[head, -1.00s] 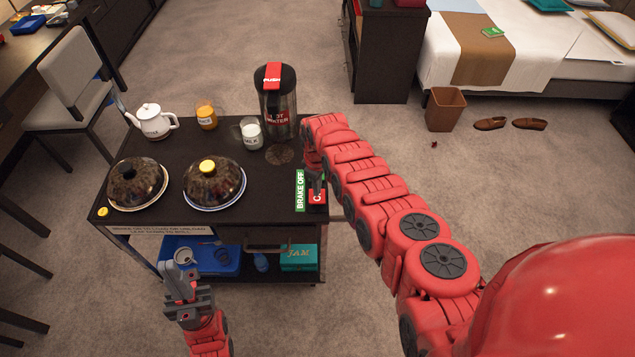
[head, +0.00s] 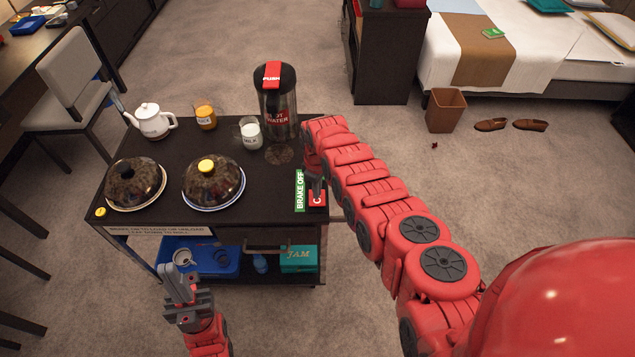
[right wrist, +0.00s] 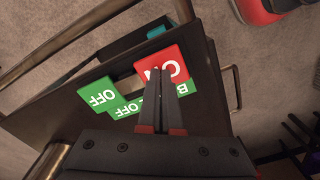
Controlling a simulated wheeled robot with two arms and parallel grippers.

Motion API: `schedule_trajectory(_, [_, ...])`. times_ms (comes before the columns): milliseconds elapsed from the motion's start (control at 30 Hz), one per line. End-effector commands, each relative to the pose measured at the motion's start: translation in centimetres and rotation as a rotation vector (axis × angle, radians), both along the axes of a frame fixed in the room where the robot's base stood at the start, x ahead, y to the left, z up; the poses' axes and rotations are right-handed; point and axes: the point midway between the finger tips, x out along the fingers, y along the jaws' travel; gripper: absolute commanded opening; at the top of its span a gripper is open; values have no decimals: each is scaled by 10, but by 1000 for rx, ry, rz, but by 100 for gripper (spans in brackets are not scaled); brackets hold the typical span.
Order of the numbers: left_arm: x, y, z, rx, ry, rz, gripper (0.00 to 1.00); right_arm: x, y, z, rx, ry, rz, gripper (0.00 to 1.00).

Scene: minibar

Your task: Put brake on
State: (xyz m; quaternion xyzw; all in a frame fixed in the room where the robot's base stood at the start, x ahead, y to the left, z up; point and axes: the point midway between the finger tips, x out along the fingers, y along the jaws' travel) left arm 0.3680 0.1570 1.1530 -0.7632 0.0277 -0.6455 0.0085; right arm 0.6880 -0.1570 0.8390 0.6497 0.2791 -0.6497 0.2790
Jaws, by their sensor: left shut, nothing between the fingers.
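The brake control is on the right front corner of the dark cart top (head: 262,190). A green BRAKE OFF label (head: 299,190) lies beside a red plate (head: 317,199). In the right wrist view the red plate (right wrist: 177,66) reads ON, with a green OFF plate (right wrist: 97,99) to its left and a partly covered green label (right wrist: 124,106) below. My right gripper (right wrist: 158,72) has its fingertips together over the red plate with nothing seen between them; I cannot tell whether they touch it. My left gripper (head: 175,272) is shut and empty in front of the cart.
The cart top carries two domed dishes (head: 213,183), a white teapot (head: 151,122), a juice glass (head: 206,117), a milk glass (head: 250,132) and a hot water flask (head: 280,100). A blue bin (head: 222,257) and a teal jam box (head: 299,259) are on the lower shelf.

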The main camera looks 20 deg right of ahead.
Motion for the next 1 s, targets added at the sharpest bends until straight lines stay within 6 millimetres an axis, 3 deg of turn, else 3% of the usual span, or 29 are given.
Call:
schedule_trajectory(267, [0,0,2,0,0,0,0,0,0,2,0,0,0,0])
schedule_trajectory(1000, [0,0,65,0,0,0,0,0,0,67,1,1,0,0])
